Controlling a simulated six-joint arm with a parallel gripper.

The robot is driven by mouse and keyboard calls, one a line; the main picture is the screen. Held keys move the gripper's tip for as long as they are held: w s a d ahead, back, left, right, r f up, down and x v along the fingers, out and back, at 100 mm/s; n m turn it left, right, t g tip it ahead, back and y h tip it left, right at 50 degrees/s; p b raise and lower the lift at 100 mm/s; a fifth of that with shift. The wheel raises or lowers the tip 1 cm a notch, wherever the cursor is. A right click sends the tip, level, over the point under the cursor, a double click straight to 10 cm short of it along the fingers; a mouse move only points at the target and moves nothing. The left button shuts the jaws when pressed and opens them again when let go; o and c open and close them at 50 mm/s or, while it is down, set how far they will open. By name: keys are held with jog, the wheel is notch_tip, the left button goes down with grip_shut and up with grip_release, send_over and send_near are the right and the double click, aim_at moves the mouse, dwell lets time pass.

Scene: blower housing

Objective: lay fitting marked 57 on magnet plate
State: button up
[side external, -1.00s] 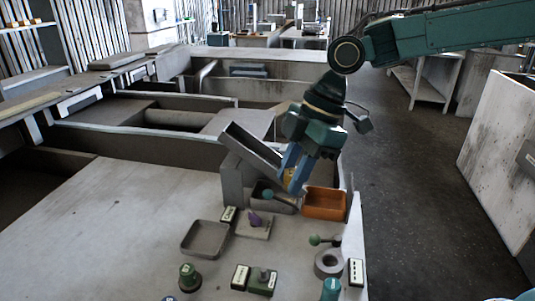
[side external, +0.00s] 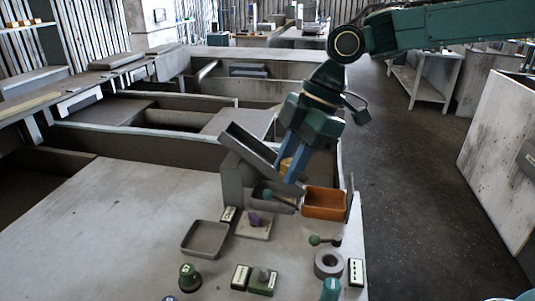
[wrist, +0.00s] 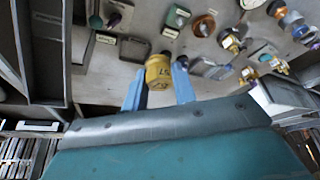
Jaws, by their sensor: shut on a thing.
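My gripper (wrist: 158,88) is shut on a yellow fitting (wrist: 158,73), held between its two blue fingers in the wrist view. A dark mark on the fitting's side looks like 57 seen upside down. In the side view my gripper (side external: 291,168) points down above the trays at the bench's far end, and the yellow fitting (side external: 285,164) shows partly behind the fingers. A flat light plate with a purple piece on it (side external: 253,229) lies left and nearer; I cannot tell whether it is the magnet plate.
An orange tray (side external: 324,204) and a dark tray (side external: 274,199) with a green-ended piece stand below my gripper. A tilted grey bin (side external: 250,146) rises beside it. A shallow grey tray (side external: 205,239), a ring (side external: 328,263) and small labelled blocks lie nearer. The bench's left side is clear.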

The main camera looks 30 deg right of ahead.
jog(key=w+d+t+y, duration=0.1)
jog(key=w+t+y, duration=0.1)
jog(key=w, duration=0.7)
jog(key=w+d+r+t+y, duration=0.1)
jog(key=w+d+t+y, duration=0.1)
jog(key=w, duration=0.8)
jog(key=shift+r+t+y, duration=0.15)
jog(key=shift+t+y, duration=0.15)
jog(key=shift+t, duration=0.2)
jog(key=shift+w, duration=0.1)
